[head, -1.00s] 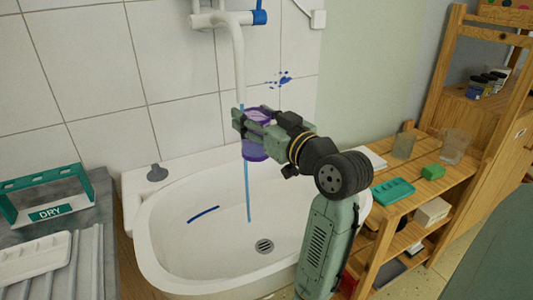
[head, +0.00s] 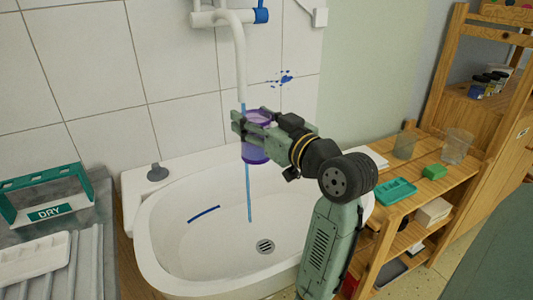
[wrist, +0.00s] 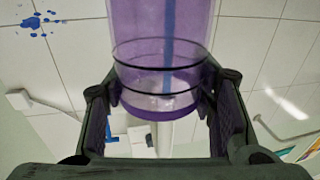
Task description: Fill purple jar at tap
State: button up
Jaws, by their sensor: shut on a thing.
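The purple see-through jar (head: 256,152) is held above the basin, just right of the tap's spout. My gripper (head: 243,128) is shut around its side; the wrist view shows the jar (wrist: 158,82) between both fingers. The white tap (head: 238,50) has a blue handle (head: 261,15). A thin blue stream (head: 248,190) falls from it past the jar's left edge and reaches the basin floor. In the wrist view the stream shows as a blue line behind or through the jar. I cannot see clearly whether water is inside the jar.
The white basin (head: 150,240) has a drain (head: 265,246) and a blue streak (head: 204,214). A green DRY rack (head: 50,212) stands at left. A wooden shelf (head: 440,190) at right holds clear cups, a green tray and a green block.

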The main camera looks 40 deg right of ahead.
jog(key=shift+s+a+f, duration=0.4)
jog(key=shift+a+f, duration=0.25)
jog(key=shift+f, duration=0.2)
jog(key=shift+s+d+r, duration=0.1)
jog(key=shift+s+r, duration=0.05)
jog(key=shift+s, duration=0.65)
jog(key=shift+s+r, duration=0.1)
jog(key=shift+s, duration=0.65)
